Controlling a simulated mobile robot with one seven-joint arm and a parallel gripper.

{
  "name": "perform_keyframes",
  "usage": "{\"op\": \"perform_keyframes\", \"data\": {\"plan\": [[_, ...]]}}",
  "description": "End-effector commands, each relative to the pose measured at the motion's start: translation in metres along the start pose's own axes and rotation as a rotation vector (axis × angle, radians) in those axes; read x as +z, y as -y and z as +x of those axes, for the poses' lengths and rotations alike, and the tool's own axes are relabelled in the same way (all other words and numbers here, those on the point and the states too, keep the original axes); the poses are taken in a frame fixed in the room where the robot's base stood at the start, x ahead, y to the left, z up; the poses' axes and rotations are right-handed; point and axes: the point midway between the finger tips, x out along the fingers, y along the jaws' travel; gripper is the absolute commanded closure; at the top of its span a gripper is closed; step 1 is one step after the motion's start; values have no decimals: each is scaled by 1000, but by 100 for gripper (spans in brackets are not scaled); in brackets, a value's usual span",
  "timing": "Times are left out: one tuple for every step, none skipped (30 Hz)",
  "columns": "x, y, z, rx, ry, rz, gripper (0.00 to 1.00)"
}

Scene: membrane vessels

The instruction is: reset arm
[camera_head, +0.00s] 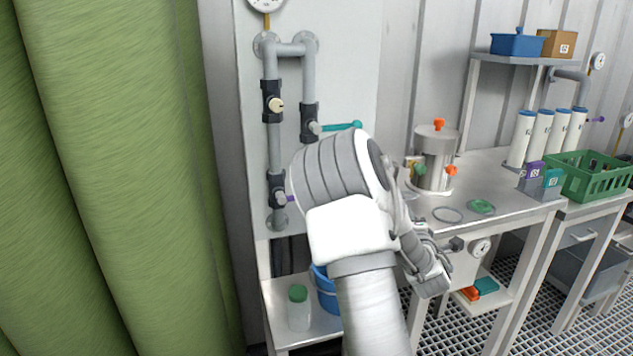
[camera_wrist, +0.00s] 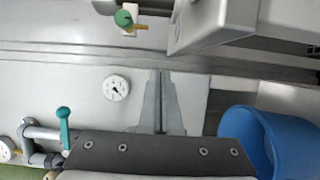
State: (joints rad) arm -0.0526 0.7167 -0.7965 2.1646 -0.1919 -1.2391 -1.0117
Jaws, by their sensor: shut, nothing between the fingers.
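My arm rises from the bottom middle of the head view and bends over in front of the bench. My gripper (camera_head: 432,278) hangs at its end, low beside the bench's front edge. In the wrist view, the two grey fingers (camera_wrist: 161,100) are together with nothing between them. The gripper touches no object that I can make out. My arm hides part of the pipe panel and the bench's left end.
Grey pipes with valves (camera_head: 271,100) and a teal handle (camera_head: 343,126) stand left of my arm. A steel vessel (camera_head: 436,158), a ring (camera_head: 447,215) and a green crate (camera_head: 590,178) sit on benches. A blue bucket (camera_head: 325,290) stands below; a green curtain (camera_head: 110,180) fills the left.

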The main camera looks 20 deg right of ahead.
Motion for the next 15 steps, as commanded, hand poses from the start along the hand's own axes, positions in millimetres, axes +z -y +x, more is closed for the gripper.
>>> {"op": "perform_keyframes", "data": {"plan": [[0, 0, 0, 0, 0, 0, 100], [0, 0, 0, -1, 0, 1, 100], [0, -1, 0, -2, 3, 8, 100], [0, -1, 0, -4, 6, 18, 100], [0, -2, -1, -10, 11, 32, 100], [-1, -4, -2, -19, 21, 59, 100], [-1, -6, -3, -29, 31, 86, 100], [-2, -6, -4, -43, 42, 121, 100], [-4, -9, -6, -63, 59, 172, 100], [-6, -10, -9, -82, 73, 217, 100], [-8, -12, -11, -102, 86, 264, 100], [-13, -14, -16, -131, 103, 329, 100], [-16, -15, -19, -155, 115, 377, 100], [-20, -16, -23, -178, 126, 425, 100], [-26, -18, -29, -210, 139, 486, 100]]}}
